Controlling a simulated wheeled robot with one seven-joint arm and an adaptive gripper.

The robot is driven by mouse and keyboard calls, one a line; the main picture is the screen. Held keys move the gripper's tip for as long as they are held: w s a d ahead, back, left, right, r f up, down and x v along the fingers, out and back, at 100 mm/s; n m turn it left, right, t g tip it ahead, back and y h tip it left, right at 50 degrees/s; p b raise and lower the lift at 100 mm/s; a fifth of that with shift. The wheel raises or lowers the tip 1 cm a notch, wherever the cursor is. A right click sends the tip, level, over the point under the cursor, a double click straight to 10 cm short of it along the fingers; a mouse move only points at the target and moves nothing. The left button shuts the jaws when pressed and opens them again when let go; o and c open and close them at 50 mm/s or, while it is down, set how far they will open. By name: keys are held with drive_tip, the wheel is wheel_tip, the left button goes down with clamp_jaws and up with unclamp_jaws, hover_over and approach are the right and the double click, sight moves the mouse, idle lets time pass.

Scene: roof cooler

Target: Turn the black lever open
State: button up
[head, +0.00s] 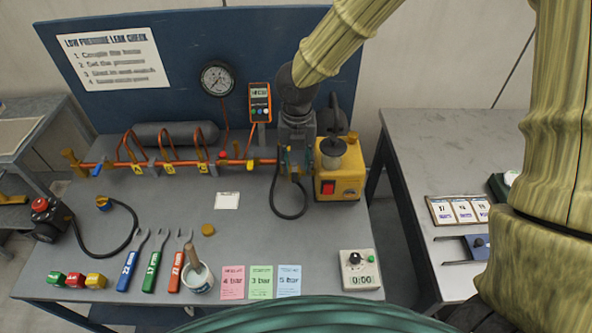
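I cannot make out a black lever for certain. A copper pipe line (180,164) runs along the back of the grey bench, with a blue lever (97,169), a red knob (222,155) and a yellow lever (250,163) on it. My gripper (292,172) points down at the right end of this line, just left of the yellow pump (340,182). It hides what lies behind it. Its fingers are small and dark here, so I cannot tell whether they are open or hold anything. A black upright part (334,112) stands by the pump.
A pressure gauge (217,78) and an orange meter (260,101) stand behind the pipes. A black hose (284,212) loops beside the pump. Wrenches (155,262), a cup (199,279), coloured cards (261,282) and a timer (358,270) occupy the bench front. The middle is mostly clear.

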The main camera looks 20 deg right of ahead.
sight(295, 177)
drive_tip(key=f, duration=0.1)
drive_tip(key=w+f, duration=0.2)
drive_tip(key=f, duration=0.1)
drive_tip(key=shift+f, duration=0.35)
drive_tip(key=shift+s+f, duration=0.25)
drive_tip(key=shift+s, duration=0.4)
drive_tip(key=shift+w+a+f, duration=0.1)
drive_tip(key=shift+w+f, duration=0.2)
drive_tip(key=shift+w, duration=0.15)
drive_tip(key=shift+s+r, duration=0.2)
drive_tip(key=shift+s, duration=0.05)
drive_tip(key=c, duration=0.6)
clamp_jaws()
